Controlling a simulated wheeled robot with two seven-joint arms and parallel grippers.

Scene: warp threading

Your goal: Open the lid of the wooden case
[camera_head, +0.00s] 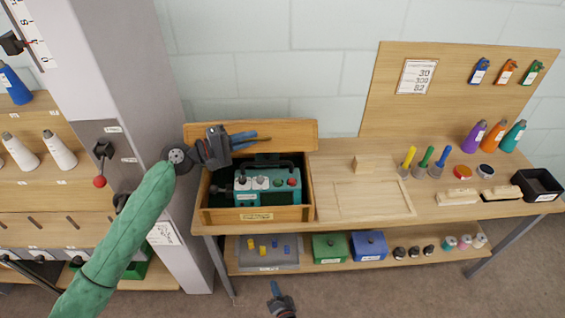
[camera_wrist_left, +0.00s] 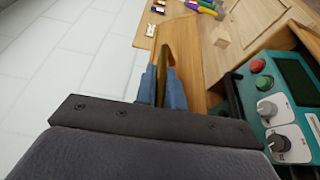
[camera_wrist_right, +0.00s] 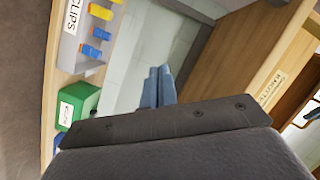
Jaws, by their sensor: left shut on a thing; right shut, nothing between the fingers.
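The wooden case (camera_head: 255,215) stands at the left end of the wooden table, with its front label facing me. Its lid (camera_head: 285,132) is raised and stands up at the back. Inside is a teal device (camera_head: 268,186) with knobs and buttons, also in the left wrist view (camera_wrist_left: 272,112). My left gripper (camera_head: 250,140) is at the lid; in the left wrist view its blue fingers are closed on the lid's edge (camera_wrist_left: 164,60). My right gripper (camera_head: 274,289) is low in front of the table, shut and empty; its fingertips (camera_wrist_right: 160,84) touch each other.
A wooden frame board (camera_head: 372,198) lies right of the case. Spools, tools and a black bin (camera_head: 538,184) fill the table's right side. A grey clips tray (camera_head: 268,254) and green and blue boxes sit on the lower shelf. A grey column (camera_head: 150,100) stands left.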

